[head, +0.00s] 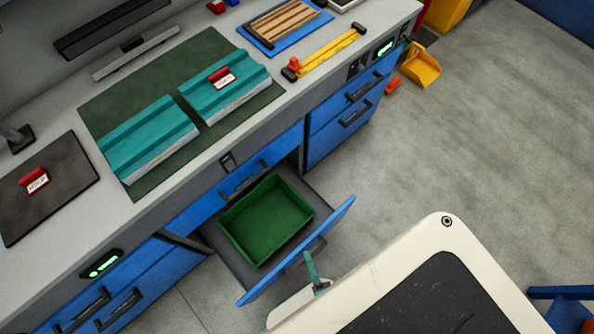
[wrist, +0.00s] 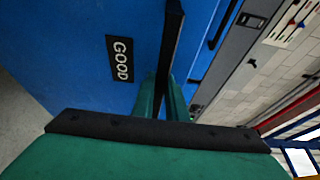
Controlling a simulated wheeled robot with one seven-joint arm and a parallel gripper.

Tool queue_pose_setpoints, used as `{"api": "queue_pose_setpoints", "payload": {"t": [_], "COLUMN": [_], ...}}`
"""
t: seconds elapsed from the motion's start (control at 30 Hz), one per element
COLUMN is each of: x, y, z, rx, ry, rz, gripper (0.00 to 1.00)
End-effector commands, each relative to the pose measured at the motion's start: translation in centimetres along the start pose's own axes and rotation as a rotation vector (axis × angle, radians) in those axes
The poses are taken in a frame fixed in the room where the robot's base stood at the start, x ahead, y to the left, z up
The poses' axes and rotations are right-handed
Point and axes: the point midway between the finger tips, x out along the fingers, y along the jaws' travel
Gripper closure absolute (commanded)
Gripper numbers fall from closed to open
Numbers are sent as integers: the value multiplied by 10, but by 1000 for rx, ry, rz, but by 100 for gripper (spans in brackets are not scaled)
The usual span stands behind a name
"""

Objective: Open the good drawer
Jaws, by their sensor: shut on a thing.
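The good drawer (head: 342,214) stands pulled out from under the bench in the head view, with a green bin (head: 262,225) inside. Its blue front (wrist: 75,55) with the white-on-black GOOD label (wrist: 120,58) fills the left of the wrist view. My gripper (wrist: 163,92) has its teal fingers shut on the drawer's black handle (wrist: 172,40). In the head view my gripper (head: 313,268) is at the outer side of the drawer front, partly hidden by my arm.
On the bench, two teal panels (head: 150,138) lie on a dark green mat (head: 107,97), one with a red tag (head: 222,77). A dark mat (head: 75,168) lies at left. Other blue drawers (head: 345,120) are shut. Open grey floor (head: 480,120) lies to the right.

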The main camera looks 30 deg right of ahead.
Motion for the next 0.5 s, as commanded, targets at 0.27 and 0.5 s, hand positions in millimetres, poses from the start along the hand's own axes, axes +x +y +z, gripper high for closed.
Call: {"api": "queue_pose_setpoints", "payload": {"t": [0.27, 0.5], "x": [-36, -50], "y": [1, 0], "z": [-18, -23], "rx": [-1, -1], "ry": [5, 1], "rz": [3, 2], "gripper": [100, 100]}}
